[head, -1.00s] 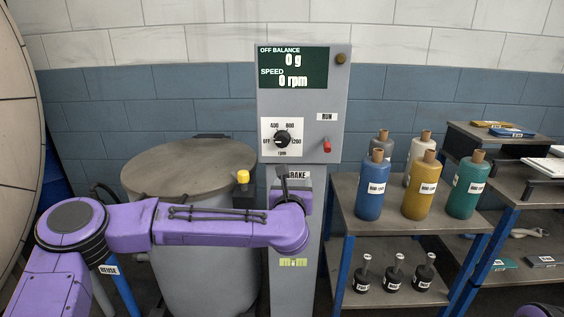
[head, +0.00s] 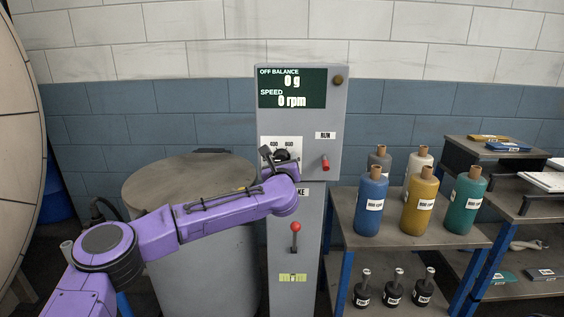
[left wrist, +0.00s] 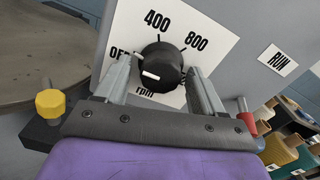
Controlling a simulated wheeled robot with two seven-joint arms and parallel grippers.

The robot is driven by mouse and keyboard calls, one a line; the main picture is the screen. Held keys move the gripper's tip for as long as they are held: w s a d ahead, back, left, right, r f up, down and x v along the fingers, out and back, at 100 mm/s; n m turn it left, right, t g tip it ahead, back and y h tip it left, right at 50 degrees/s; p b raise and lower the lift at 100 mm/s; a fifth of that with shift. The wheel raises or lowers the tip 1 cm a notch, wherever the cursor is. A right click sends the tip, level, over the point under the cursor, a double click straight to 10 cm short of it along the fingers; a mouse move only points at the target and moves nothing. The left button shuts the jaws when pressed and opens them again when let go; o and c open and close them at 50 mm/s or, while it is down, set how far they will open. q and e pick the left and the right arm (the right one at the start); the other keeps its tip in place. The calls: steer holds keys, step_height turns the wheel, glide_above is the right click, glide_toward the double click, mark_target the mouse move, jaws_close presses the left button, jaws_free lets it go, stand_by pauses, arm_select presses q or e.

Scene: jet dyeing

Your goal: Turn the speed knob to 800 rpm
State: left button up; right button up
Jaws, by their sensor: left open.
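The black speed knob (left wrist: 159,68) sits on a white dial plate (left wrist: 187,22) marked OFF, 400 and 800 in the left wrist view. Its white pointer line points toward OFF. In the head view the knob (head: 283,155) is partly hidden by my left gripper (head: 281,160). In the left wrist view my left gripper (left wrist: 160,80) is open, one finger on each side of the knob; I cannot tell whether they touch it. The display (head: 292,88) reads 0 g off balance and 0 rpm. My right gripper is not in view.
The red RUN switch (head: 325,163) is right of the dial. A brake lever with a red ball (head: 295,227) is below. A round drum (head: 190,178) stands left. A shelf (head: 420,240) with several bottles stands right.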

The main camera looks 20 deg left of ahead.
arm_select(q)
steer(key=c, duration=1)
steer(key=m+p, duration=0.2)
steer(key=m, duration=0.8)
steer(key=m+p, duration=0.2)
steer(key=m, duration=0.8)
steer(key=shift+s+a+r, duration=0.1)
steer(key=shift+a, duration=0.05)
steer(key=shift+m+p, duration=1.05)
steer(key=shift+m, duration=0.75)
steer(key=shift+c, duration=0.2)
